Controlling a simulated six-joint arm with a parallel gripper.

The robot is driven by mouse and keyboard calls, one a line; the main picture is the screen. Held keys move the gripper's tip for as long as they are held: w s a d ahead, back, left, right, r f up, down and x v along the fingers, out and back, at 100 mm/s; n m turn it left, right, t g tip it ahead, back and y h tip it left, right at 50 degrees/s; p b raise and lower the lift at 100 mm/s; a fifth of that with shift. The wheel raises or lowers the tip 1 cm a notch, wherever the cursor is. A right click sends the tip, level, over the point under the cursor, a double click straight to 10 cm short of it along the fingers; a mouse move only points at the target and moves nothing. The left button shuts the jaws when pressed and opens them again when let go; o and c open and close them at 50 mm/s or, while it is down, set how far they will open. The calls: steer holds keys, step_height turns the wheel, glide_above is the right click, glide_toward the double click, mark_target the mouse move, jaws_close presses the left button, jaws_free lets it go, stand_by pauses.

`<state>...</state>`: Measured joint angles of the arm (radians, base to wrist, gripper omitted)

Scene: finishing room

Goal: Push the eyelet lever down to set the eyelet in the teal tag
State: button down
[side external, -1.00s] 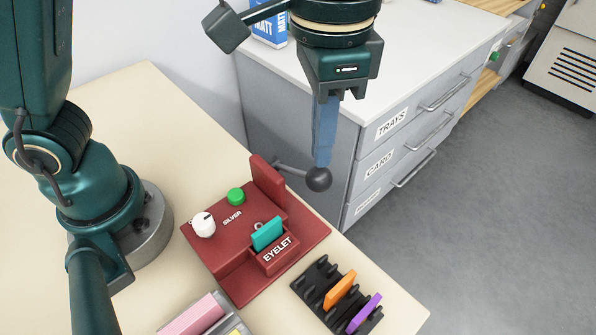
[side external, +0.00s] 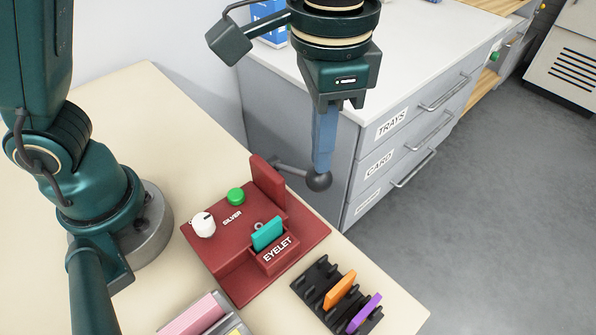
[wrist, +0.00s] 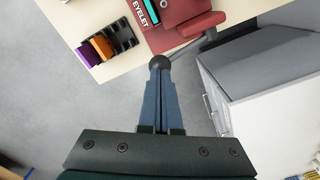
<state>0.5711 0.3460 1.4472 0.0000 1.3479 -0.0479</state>
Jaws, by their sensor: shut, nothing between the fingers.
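The red eyelet press (side external: 232,268) sits on the cream table, with a green button (side external: 236,195) and a white knob (side external: 203,224) on its top. The teal tag (side external: 267,234) stands upright in the slot marked EYELET; its top edge shows. The lever (side external: 290,167) sticks out from the press's upright to the right and ends in a dark ball (side external: 318,180). My gripper (side external: 322,168) points down, shut and empty, its blue fingertips at the ball's top. In the wrist view the fingertips (wrist: 160,75) meet the ball (wrist: 160,62); whether they touch it I cannot tell.
A black rack (side external: 322,292) holds an orange tag (side external: 340,290) and a purple tag (side external: 364,313) at the table's front right. A pink block (side external: 190,318) lies at the front. A grey drawer cabinet (side external: 300,110) stands close behind the lever.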

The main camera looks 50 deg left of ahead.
mark_target(323, 179)
steer(key=shift+d+f, duration=0.15)
steer(key=shift+f, duration=1.05)
steer(key=shift+d+f, duration=0.15)
steer(key=shift+f, duration=1)
steer(key=shift+f, duration=1.3)
steer(key=shift+a+r, duration=0.15)
steer(key=shift+r, duration=2.2)
steer(key=shift+a+r, duration=0.15)
steer(key=shift+r, duration=2.2)
steer(key=shift+r, duration=2)
